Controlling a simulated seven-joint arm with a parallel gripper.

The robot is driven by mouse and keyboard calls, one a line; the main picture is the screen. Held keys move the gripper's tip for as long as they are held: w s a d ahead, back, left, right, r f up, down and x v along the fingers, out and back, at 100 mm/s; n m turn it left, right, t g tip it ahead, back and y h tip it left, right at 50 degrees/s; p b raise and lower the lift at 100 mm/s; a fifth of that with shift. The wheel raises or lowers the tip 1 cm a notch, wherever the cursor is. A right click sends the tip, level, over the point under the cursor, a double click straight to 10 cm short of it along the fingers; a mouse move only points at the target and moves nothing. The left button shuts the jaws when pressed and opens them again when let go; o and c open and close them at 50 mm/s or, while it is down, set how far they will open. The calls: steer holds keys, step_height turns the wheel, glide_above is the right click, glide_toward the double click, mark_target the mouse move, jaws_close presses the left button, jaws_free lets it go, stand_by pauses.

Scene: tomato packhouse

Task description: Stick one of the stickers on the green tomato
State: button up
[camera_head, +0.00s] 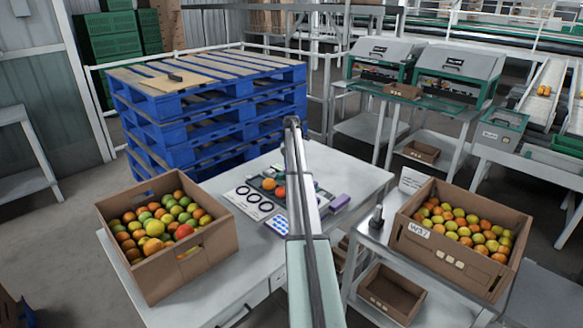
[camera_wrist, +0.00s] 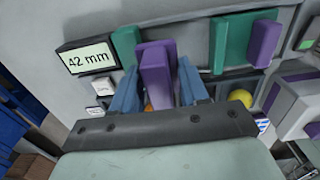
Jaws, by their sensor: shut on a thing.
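In the wrist view, the two blue-grey fingers of my gripper (camera_wrist: 158,92) are closed on the sides of an upright purple block (camera_wrist: 155,72). In the head view my arm hides the gripper. A sheet of blue round stickers (camera_head: 277,225) lies on the near table; a striped blue-and-white corner, possibly this sheet, shows in the wrist view (camera_wrist: 262,124). An orange tomato (camera_head: 268,184) and a redder one (camera_head: 280,192) lie on a dark tray beside my arm. I cannot pick out a separate green tomato on the table; part is hidden. A yellowish tomato (camera_wrist: 240,97) shows behind the gripper's right side.
A display reading 42 mm (camera_wrist: 88,60) stands left of the gripper, with green (camera_wrist: 230,45) and purple blocks nearby. A card with black rings (camera_head: 238,195) lies on the table. Cardboard crates of mixed tomatoes stand left (camera_head: 150,270) and right (camera_head: 450,262). Blue pallets (camera_head: 200,130) stand behind.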

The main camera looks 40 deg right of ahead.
steer(key=shift+r, duration=3.3)
